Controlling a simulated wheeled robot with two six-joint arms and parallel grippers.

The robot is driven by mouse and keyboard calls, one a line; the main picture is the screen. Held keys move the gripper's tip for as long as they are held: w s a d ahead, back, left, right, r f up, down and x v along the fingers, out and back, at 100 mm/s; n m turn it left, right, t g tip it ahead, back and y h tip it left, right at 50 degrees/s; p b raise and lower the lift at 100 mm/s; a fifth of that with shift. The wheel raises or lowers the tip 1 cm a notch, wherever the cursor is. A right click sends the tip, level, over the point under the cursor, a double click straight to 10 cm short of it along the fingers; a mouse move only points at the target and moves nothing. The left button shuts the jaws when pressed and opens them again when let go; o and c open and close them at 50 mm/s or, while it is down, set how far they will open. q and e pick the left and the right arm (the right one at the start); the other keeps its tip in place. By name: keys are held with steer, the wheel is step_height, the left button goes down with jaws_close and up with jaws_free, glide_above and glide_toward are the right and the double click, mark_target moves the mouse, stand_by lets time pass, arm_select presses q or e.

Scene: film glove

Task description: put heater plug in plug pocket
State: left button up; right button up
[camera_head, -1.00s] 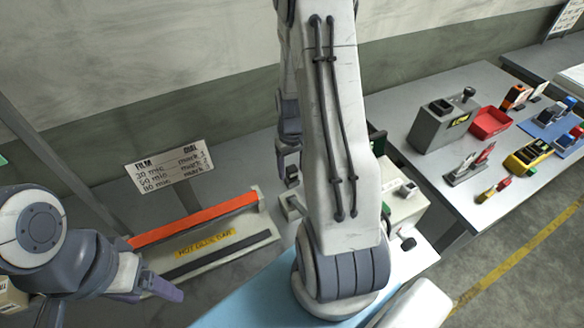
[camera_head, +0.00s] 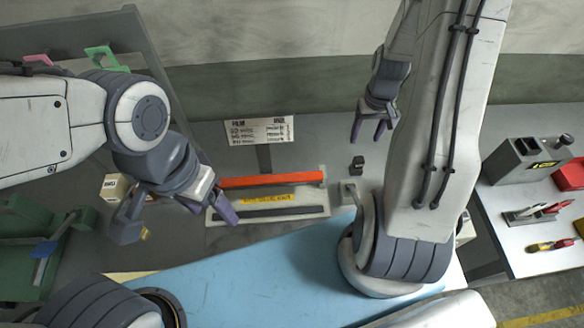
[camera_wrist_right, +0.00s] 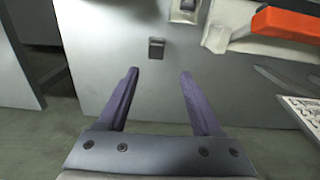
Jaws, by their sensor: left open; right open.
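A small black block that looks like the heater plug (camera_head: 357,163) stands on the grey table just right of the orange-topped sealer. It also shows in the right wrist view (camera_wrist_right: 156,48), ahead of the fingertips and apart from them. I cannot tell whether it sits in a pocket; no separate plug pocket is clearly made out. My right gripper (camera_head: 369,131) is open and empty, above and behind the block; its two purple fingers show in the right wrist view (camera_wrist_right: 159,74). My left gripper (camera_head: 208,208) is open in front of the sealer's left end.
The sealer (camera_head: 268,182) has a grey block (camera_head: 349,192) at its right end. A sign (camera_head: 258,130) stands behind it. My right arm hides part of the table. A side table (camera_head: 535,215) with tools is at right; a blue mat (camera_head: 250,275) is in front.

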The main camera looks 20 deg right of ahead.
steer(key=a+r+n, duration=0.2)
steer(key=a+r, duration=0.1)
steer(key=a, duration=0.3)
steer(key=s+a+r+n, duration=0.1)
steer(key=a+r, duration=0.3)
steer(key=a, duration=0.3)
steer(key=a+r+n, duration=0.2)
steer(key=a+r, duration=0.1)
steer(key=a, duration=0.3)
steer(key=s+a+r+n, duration=0.2)
steer(key=s+a+r, duration=0.1)
steer(key=s+a, duration=0.2)
steer(key=s+a+r+n+y, duration=0.1)
steer(key=s+a+r+n, duration=0.2)
steer(key=s+a, duration=0.3)
steer(key=s, duration=0.4)
steer(key=shift+s+r, duration=0.2)
steer(key=shift+s, duration=0.1)
steer(key=shift+a, duration=0.15)
